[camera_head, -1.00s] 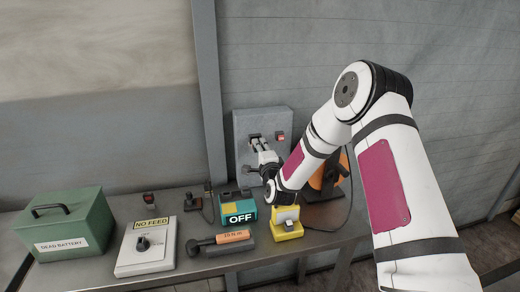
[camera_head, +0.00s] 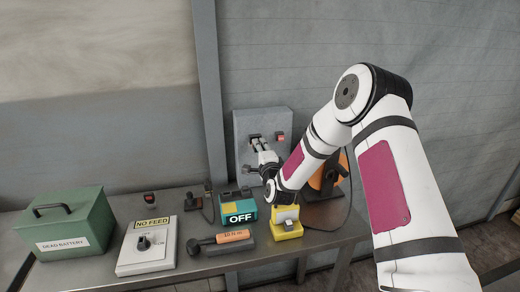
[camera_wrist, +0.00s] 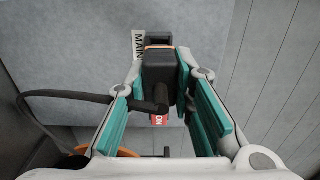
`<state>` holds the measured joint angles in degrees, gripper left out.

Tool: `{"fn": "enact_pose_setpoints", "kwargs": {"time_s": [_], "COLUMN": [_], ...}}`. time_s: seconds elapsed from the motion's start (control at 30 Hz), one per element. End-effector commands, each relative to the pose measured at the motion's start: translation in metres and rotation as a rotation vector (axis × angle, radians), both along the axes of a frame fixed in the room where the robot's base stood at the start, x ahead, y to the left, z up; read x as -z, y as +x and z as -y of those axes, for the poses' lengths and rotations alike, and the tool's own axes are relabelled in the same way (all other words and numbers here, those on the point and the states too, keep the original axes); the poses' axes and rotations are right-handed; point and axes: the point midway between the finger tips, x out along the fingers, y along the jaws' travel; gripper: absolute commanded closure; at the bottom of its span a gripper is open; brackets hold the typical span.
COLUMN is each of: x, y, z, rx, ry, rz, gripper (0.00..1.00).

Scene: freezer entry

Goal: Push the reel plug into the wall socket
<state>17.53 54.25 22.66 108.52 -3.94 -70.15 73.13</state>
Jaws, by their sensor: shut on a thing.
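The dark reel plug (camera_wrist: 158,82) is between the teal pads of my gripper (camera_wrist: 161,68), which is shut on it. The plug has an orange band at its far end and a black cord leading off left. The wall socket (camera_wrist: 158,41) is a dark block just beyond the plug, beside a MAIN label. The plug's front meets or nearly meets it; I cannot tell whether its pins are inside. In the head view, my gripper (camera_head: 257,142) is at the grey wall box (camera_head: 277,119). My gripper hides the plug there.
The orange reel (camera_head: 316,181) stands behind my wrist, its cord looping right. A yellow block (camera_head: 287,231), a teal OFF box (camera_head: 239,211), an orange-handled tool (camera_head: 233,237), a NO FEED switch box (camera_head: 135,267) and a green battery box (camera_head: 66,232) occupy the bench. A red switch (camera_wrist: 158,119) is near the plug.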

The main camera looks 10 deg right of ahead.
Motion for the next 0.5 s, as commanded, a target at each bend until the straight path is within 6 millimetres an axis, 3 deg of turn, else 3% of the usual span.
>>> {"fn": "enact_pose_setpoints", "kwargs": {"time_s": [0.5], "x": [0.0001], "y": [0.0082], "z": [0.0], "rx": [0.0], "ry": [0.0], "rz": [0.001], "gripper": [1.0]}}
